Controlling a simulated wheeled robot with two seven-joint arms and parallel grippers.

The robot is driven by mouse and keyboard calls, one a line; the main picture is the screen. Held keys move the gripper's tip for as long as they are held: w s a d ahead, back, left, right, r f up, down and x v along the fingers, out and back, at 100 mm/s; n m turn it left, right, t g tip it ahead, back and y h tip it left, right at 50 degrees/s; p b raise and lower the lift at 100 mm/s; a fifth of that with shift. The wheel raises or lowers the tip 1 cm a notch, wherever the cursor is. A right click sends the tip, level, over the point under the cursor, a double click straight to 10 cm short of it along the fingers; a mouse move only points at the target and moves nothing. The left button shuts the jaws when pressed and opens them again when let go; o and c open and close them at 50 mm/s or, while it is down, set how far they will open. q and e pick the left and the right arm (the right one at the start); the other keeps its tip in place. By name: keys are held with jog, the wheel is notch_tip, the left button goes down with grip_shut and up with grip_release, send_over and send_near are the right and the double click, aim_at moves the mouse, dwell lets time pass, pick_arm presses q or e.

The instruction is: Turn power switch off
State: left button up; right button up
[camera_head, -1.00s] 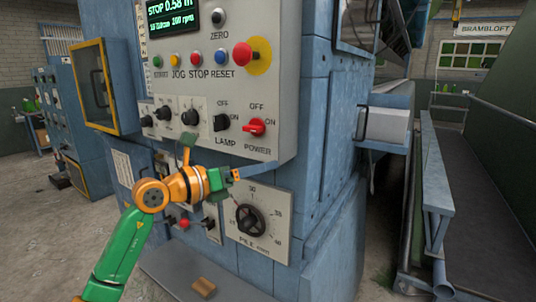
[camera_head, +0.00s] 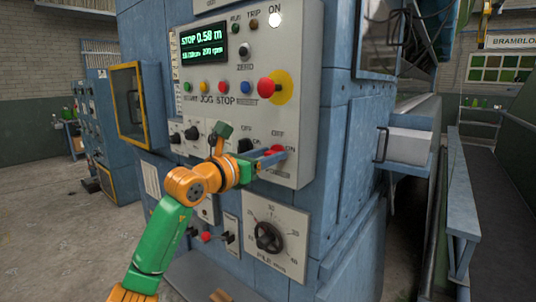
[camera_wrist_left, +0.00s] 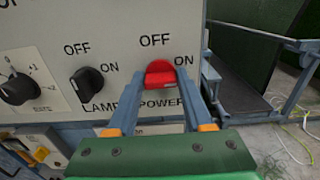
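The red power switch (camera_head: 277,151) is at the lower right of the grey control panel (camera_head: 308,95). In the left wrist view the red switch (camera_wrist_left: 160,73) sits between my left fingertips, below OFF and left of ON. Its handle looks roughly level, toward ON. My left gripper (camera_head: 272,158) is open around it, also seen in the left wrist view (camera_wrist_left: 160,75); I cannot tell whether the fingers touch it. The white ON lamp (camera_head: 275,20) is lit. My right gripper is not in view.
The black lamp switch (camera_wrist_left: 87,84) is close to the left of the power switch. A red stop button (camera_head: 268,86) on a yellow disc is above. A pile dial (camera_head: 268,238) is below. A yellow-framed door (camera_head: 128,105) stands open at left.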

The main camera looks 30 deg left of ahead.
pick_arm(q)
grip_shut()
jog(key=shift+n, duration=0.3)
jog(key=n+b, duration=0.1)
jog(key=n, duration=0.7)
jog(key=shift+a, duration=0.15)
jog(key=n, duration=0.4)
jog(key=shift+f+n, duration=0.1)
jog(key=shift+n, duration=0.3)
jog(key=shift+f+n, duration=0.1)
jog(key=shift+n, duration=2.1)
